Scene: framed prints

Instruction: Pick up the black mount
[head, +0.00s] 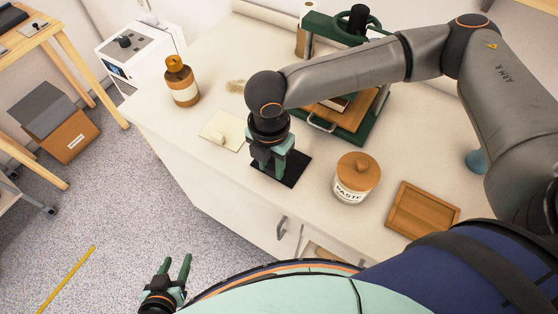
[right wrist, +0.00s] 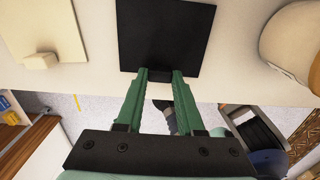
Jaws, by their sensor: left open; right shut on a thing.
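The black mount (head: 293,170) is a flat dark square at the front edge of the white counter. It also shows in the right wrist view (right wrist: 168,32), with a small dark piece at its near edge between the fingertips. My right gripper (head: 268,163) points down over the mount and hides part of it. Its green fingers (right wrist: 159,74) are shut on the mount's near edge. Whether the mount touches the counter I cannot tell. My left gripper (head: 177,270) is open and empty, low over the floor in front of the counter.
A pale card with a small block (head: 219,132) lies left of the mount. A paste jar (head: 356,178) and a wooden tray (head: 421,209) stand to its right. A brown bottle (head: 181,82) is at the back left. A green press (head: 345,112) stands behind.

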